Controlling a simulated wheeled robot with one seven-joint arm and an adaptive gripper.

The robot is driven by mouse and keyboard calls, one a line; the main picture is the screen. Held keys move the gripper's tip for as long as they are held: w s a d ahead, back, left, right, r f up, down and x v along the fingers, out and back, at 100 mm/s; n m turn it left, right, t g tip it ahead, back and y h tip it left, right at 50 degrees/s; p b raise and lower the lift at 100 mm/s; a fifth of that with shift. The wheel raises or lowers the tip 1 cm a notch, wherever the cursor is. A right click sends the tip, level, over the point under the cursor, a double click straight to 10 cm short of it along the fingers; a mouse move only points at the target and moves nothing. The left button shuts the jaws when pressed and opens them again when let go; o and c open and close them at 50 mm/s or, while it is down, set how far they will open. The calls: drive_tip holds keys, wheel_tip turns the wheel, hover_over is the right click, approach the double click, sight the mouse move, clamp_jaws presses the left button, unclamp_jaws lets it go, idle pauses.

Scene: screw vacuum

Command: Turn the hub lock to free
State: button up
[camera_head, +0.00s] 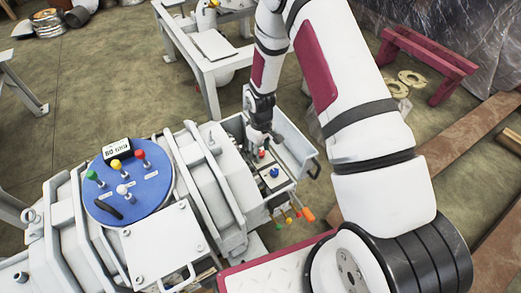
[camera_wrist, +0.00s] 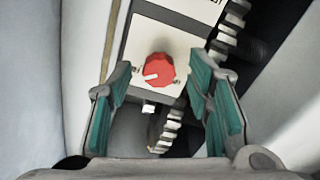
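A round red knob (camera_wrist: 158,68) sits on a pale panel (camera_wrist: 185,45) in the wrist view. Its white mark points left and slightly down. I take it to be the hub lock, but no readable label confirms this. In the head view a small red knob (camera_head: 261,154) shows just below my gripper (camera_head: 258,138). In the wrist view my gripper (camera_wrist: 155,82) is open, with teal finger pads to the left and right of the knob. Gaps show between the knob and both pads; the height between them is hard to judge.
A round blue panel (camera_head: 128,183) with coloured levers stands left.

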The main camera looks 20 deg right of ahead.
sight(261, 152)
drive_tip(key=shift+r, duration=0.1)
wheel_tip(261, 152, up, 12)
idle(0.5)
idle(0.4)
